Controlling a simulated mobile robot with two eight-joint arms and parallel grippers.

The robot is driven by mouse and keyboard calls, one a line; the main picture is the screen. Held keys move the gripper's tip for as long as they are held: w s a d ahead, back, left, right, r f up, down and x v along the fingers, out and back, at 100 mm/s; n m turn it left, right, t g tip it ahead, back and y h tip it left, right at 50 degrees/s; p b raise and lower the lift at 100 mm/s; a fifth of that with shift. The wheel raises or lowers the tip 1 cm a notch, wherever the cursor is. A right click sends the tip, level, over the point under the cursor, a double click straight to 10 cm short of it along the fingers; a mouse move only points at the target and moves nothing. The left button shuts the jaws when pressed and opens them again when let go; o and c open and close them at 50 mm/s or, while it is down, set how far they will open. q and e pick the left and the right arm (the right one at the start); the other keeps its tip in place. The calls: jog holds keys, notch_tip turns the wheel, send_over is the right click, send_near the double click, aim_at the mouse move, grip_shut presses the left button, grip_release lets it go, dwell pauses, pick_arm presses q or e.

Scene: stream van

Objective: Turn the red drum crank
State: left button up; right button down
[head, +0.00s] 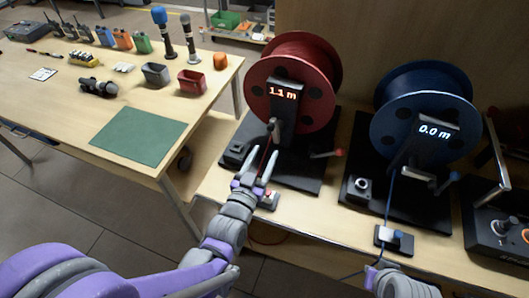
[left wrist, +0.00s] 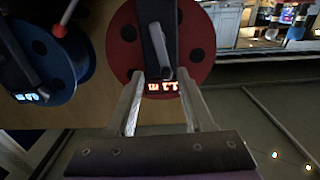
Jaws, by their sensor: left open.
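The red drum (head: 318,62) stands on a black base, with a lit display reading 1.1 m. A grey crank handle (head: 274,129) sits at the front of its dark post; it also shows in the left wrist view (left wrist: 160,42). A lever with a red ball (head: 338,153) sticks out at the drum's lower right. My left gripper (head: 260,157) is open just in front of and below the crank handle. In the left wrist view its fingers (left wrist: 161,76) flank the handle's near end; contact is unclear. My right gripper (head: 385,278) shows only partly at the bottom edge.
A blue drum (head: 425,97) reading 0.0 m stands to the right, with a blue cable running down to a small block (head: 394,239). A black control box (head: 500,225) is at far right. The left table (head: 60,105) holds bins, radios, microphones and a green mat (head: 138,135).

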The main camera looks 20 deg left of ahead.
aim_at(275, 129)
pick_arm(q)
jog(key=w+n+b, duration=0.1)
jog(key=w+b, duration=0.1)
jog(key=w, duration=0.3)
jog(key=w+n+b, duration=0.1)
jog(key=w+b, duration=0.1)
jog(key=w, duration=0.3)
jog(key=shift+w+b, duration=0.4)
grip_shut()
